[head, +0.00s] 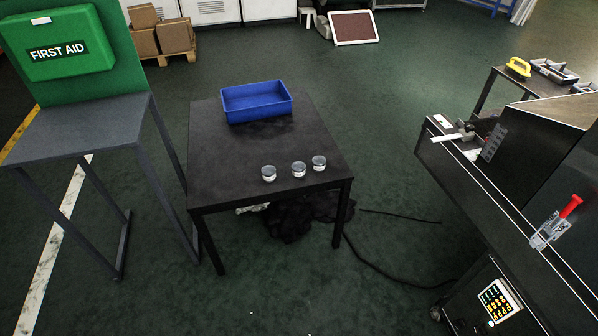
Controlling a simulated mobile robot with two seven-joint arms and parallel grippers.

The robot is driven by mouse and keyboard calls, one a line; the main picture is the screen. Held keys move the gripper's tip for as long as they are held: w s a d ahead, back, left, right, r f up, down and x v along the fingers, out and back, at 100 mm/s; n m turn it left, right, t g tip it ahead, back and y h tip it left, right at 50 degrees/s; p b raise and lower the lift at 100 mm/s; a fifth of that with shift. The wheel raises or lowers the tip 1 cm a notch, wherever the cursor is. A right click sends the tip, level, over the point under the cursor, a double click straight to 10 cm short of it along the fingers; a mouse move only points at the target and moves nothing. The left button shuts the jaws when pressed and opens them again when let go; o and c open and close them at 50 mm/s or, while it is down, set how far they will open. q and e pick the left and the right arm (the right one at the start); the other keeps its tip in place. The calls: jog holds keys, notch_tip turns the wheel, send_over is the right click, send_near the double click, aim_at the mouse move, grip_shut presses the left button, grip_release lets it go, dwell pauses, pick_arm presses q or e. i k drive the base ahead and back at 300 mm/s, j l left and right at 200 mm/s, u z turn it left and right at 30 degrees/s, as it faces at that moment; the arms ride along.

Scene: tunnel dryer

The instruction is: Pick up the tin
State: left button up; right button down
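Three small round tins stand in a slanting row near the front edge of the black table (225,165). The left tin (268,174), the middle tin (299,170) and the right tin (319,163) look alike, with grey tops and pale, shiny sides. They stand upright and apart from each other. I cannot tell which of them the task means. Neither of my grippers shows in the head view.
A blue open bin (257,103) sits at the table's back. A grey stand (75,128) with a green first aid box (58,42) is at left. A dark machine (520,190) fills the right. A black cable (385,272) lies on the floor. The table's middle is clear.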

aim_at(298, 168)
jog(key=i+l+z, duration=0.1)
jog(key=i+z, duration=0.2)
jog(key=i, duration=0.6)
jog(key=i+j+z, duration=0.1)
jog(key=i+z, duration=0.15)
jog(key=i, duration=0.7)
